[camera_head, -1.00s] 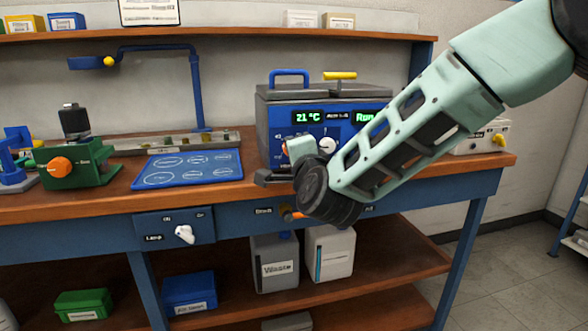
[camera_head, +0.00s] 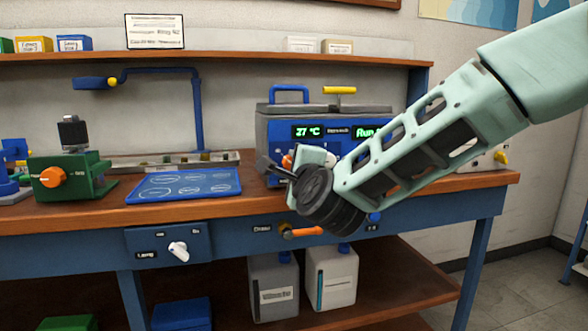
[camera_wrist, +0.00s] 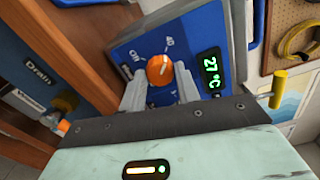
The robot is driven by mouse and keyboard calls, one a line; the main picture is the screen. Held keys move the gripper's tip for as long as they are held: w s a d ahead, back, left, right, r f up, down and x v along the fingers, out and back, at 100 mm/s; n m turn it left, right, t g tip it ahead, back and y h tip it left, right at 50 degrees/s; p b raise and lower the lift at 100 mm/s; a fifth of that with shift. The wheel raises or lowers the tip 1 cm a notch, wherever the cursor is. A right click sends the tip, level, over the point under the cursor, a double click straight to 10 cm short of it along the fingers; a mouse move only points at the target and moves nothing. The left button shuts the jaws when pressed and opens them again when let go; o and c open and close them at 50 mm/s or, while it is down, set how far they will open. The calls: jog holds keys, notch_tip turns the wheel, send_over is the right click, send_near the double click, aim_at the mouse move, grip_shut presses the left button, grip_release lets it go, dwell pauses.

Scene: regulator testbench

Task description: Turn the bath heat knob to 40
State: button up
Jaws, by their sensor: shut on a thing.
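The bath (camera_head: 275,128) is a blue and grey box on the bench, with a lid and a lit display (camera_head: 308,132) reading 27 °C. The display also shows in the wrist view (camera_wrist: 211,75). The orange bath heat knob (camera_wrist: 159,70) has a pale pointer line and sits on the blue panel, with "Off" and "40" marked around it. The pointer's exact setting is hard to read. My gripper (camera_wrist: 160,88) is shut on the knob, one finger on each side. In the head view, my gripper (camera_head: 284,168) and wrist hide most of the knob (camera_head: 287,161).
An orange drain handle (camera_head: 303,232) juts from the bench front just below my wrist. A lamp switch (camera_head: 178,251) is at left. A green device (camera_head: 68,176) and a blue mat (camera_head: 185,186) lie left of the bath. Jugs (camera_head: 273,287) stand on the lower shelf.

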jog(key=o, duration=1)
jog(key=v, duration=1.7)
jog(key=shift+s+d+p, duration=0.1)
jog(key=shift+s+p, duration=0.1)
jog(key=shift+p, duration=0.2)
